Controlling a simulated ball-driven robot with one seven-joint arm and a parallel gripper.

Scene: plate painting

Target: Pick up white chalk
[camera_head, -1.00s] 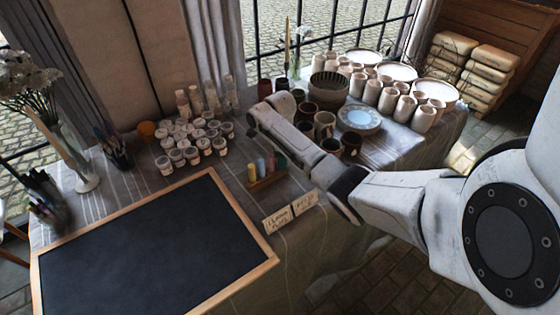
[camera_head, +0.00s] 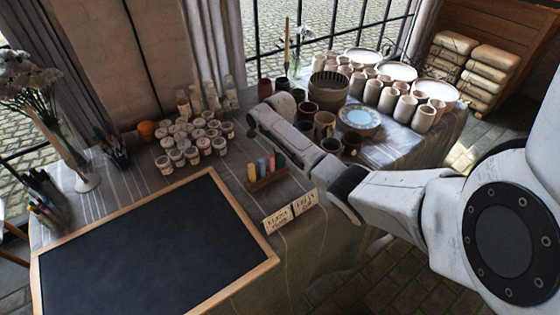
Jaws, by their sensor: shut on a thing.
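My gripper (camera_head: 251,128) is above and behind the wooden chalk holder (camera_head: 268,181), clear of it. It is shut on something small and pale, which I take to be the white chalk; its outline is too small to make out. The holder stands on the table with coloured chalks upright in it: a yellow chalk (camera_head: 251,173), a blue chalk (camera_head: 262,167), a red chalk (camera_head: 271,163) and a green chalk (camera_head: 280,160).
A framed blackboard (camera_head: 150,250) lies in front at left. Paint jars (camera_head: 190,155) are left of the gripper. Dark cups (camera_head: 325,124), a bowl (camera_head: 328,88) and a plate (camera_head: 359,119) crowd the table beyond my arm.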

